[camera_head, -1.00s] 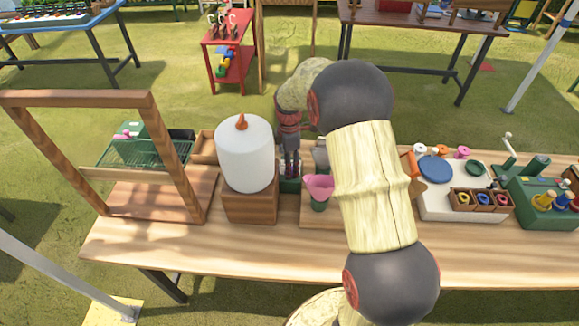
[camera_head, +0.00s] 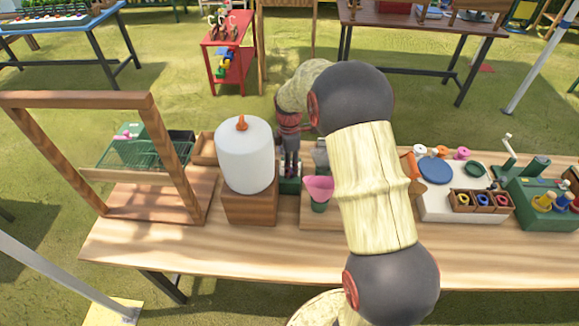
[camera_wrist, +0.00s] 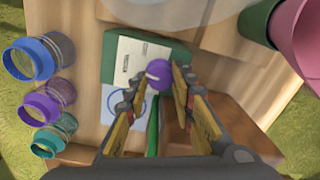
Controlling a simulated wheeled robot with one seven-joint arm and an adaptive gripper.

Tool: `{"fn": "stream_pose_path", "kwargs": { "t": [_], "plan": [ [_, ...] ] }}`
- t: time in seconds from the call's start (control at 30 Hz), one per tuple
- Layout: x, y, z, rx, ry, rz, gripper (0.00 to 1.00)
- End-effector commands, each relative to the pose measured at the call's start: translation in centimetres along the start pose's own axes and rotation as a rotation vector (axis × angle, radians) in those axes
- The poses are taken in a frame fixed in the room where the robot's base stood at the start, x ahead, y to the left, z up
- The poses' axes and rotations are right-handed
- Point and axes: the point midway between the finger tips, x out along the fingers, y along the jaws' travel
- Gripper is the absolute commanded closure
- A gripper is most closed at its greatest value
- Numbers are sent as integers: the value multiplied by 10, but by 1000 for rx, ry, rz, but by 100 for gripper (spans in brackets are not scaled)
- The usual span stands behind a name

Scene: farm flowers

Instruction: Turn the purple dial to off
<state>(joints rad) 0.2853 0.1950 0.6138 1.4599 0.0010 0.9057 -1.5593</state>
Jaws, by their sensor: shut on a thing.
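The purple dial (camera_wrist: 158,73) sits on a green box (camera_wrist: 115,75) with a cream label panel, in the wrist view. A pale pointer mark shows on the dial's left side. My gripper (camera_wrist: 160,78) has its fingertips on either side of the dial and is shut on it. The fingers hide part of the box face, and the print on the label is too small to read. In the head view my gripper (camera_head: 289,155) reaches down onto the green box (camera_head: 290,186), and the dial is hidden there.
A white tank (camera_head: 245,155) on a wooden block stands close to the left of my gripper. A pink funnel (camera_head: 319,188) stands close to the right. Jars with blue (camera_wrist: 29,59), purple and teal lids lie at the wrist view's left. The table's front strip is clear.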

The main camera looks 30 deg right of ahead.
Motion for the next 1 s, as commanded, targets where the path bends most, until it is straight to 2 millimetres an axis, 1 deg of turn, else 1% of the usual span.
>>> {"fn": "stream_pose_path", "kwargs": {
  "t": [0.17,0.4,0.53,0.67,0.93,0.97,1.0],
  "plan": [
    [-2,0,0,57,2,-2,100],
    [-4,0,0,301,10,-1,100],
    [-2,0,0,397,13,-1,100],
    [-1,0,0,435,14,0,100],
    [0,0,1,436,14,0,100],
    [0,0,1,436,14,0,74],
    [0,0,1,436,14,0,71]
  ]
}}
